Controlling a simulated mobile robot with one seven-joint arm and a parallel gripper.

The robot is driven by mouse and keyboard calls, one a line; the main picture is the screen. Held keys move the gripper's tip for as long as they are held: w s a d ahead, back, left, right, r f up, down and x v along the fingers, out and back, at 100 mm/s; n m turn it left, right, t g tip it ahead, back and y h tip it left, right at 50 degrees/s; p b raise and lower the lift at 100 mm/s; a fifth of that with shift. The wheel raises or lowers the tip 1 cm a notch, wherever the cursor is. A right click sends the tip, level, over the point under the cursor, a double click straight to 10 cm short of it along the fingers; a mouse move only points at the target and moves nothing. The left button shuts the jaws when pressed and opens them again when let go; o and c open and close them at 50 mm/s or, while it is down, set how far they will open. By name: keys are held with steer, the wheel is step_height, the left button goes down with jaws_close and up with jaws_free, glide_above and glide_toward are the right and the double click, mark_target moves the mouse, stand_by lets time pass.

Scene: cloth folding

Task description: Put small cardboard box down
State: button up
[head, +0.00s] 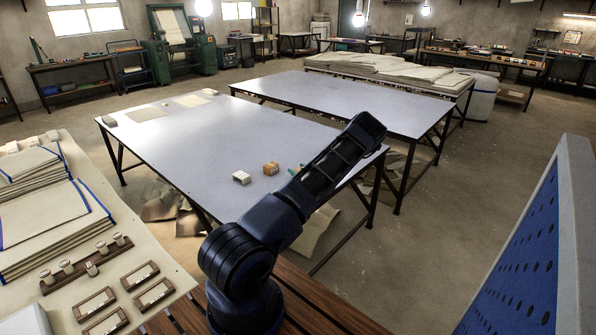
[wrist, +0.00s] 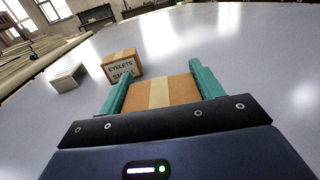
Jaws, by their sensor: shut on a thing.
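My gripper (wrist: 159,74) is shut on a small brown cardboard box (wrist: 174,91) with a paler tape strip, between its two teal fingers in the wrist view. I cannot tell whether this box touches the table top. A second cardboard box, labelled EYELETS (wrist: 122,66), stands just beyond the left finger. It also shows in the head view (head: 270,168), on the near part of the grey table (head: 190,150). In the head view my arm hides most of the gripper and the held box; only a bit of teal shows beside the arm.
A small white box (wrist: 68,77) stands left of the EYELETS box. Flat cloth pieces (head: 146,113) lie at the table's far left end. The table top beyond and right of the boxes is clear. A blue pegboard panel (head: 520,255) rises at the right.

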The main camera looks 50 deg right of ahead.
steer(key=o, duration=1.1)
steer(key=shift+f, duration=0.1)
steer(key=shift+s, duration=0.1)
